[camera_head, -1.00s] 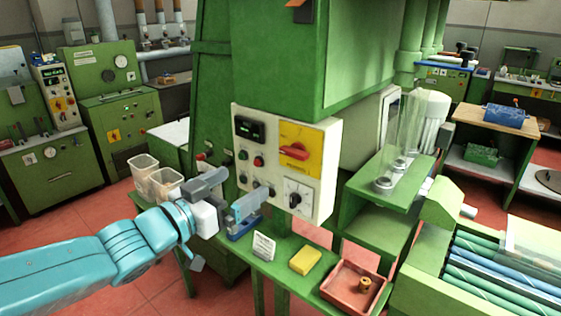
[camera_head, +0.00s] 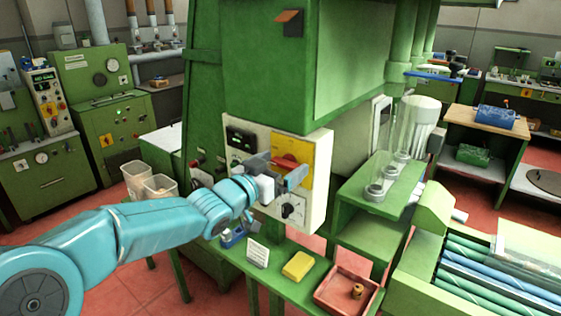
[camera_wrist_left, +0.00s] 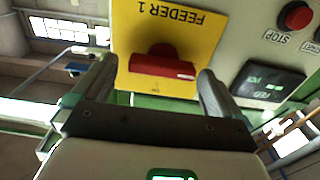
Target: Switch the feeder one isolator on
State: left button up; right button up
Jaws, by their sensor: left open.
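The feeder one isolator is a red rotary handle (camera_wrist_left: 163,66) on a yellow plate (camera_wrist_left: 190,38) lettered "FEEDER 1", upside down in the left wrist view. Its bar lies across that picture. In the head view the yellow plate (camera_head: 303,149) is on the upper right of the white control panel (camera_head: 318,190), and my gripper partly covers the handle. My left gripper (camera_head: 281,170) is open in front of the plate. In the left wrist view its two fingers (camera_wrist_left: 158,72) stand either side of the handle, apart from it. My right gripper is not in view.
A red STOP button (camera_wrist_left: 298,15) and a dark display (camera_wrist_left: 268,82) are beside the plate. A black knob (camera_head: 288,211) is below it. The green bench below holds a white card (camera_head: 258,252), a yellow block (camera_head: 298,265) and a red tray (camera_head: 330,304).

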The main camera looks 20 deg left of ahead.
pick_arm(q)
jog(key=shift+w+a+f, duration=0.1)
jog(key=shift+w, duration=0.15)
jog(key=shift+s, duration=0.1)
jog(key=shift+s, duration=0.1)
jog(key=shift+c, duration=1.2)
jog(key=c, duration=0.8)
